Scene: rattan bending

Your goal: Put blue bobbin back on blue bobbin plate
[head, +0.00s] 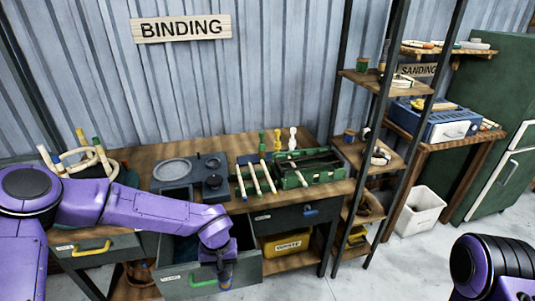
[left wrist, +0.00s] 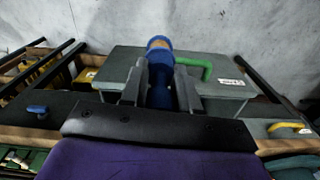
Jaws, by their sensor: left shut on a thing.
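The blue bobbin (left wrist: 158,96) is held between the two fingers of my left gripper (left wrist: 160,85) in the left wrist view. Its end toward the top of that view is blue with a tan centre. In the head view my left gripper (head: 225,268) is in front of the workbench, by the open green-handled drawer, and the bobbin is small and partly hidden there. Upright yellow (head: 277,140) and white bobbins (head: 293,138) stand at the back of the bench. I cannot tell which surface is the blue bobbin plate. My right gripper is out of view.
The drawer with a green handle (head: 203,283) is pulled out. The bench (head: 225,146) carries a dark unit with round plates (head: 173,170), a green rack with wooden sticks (head: 320,170) and rattan rings (head: 90,160). A shelf tower (head: 362,80) stands to the right.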

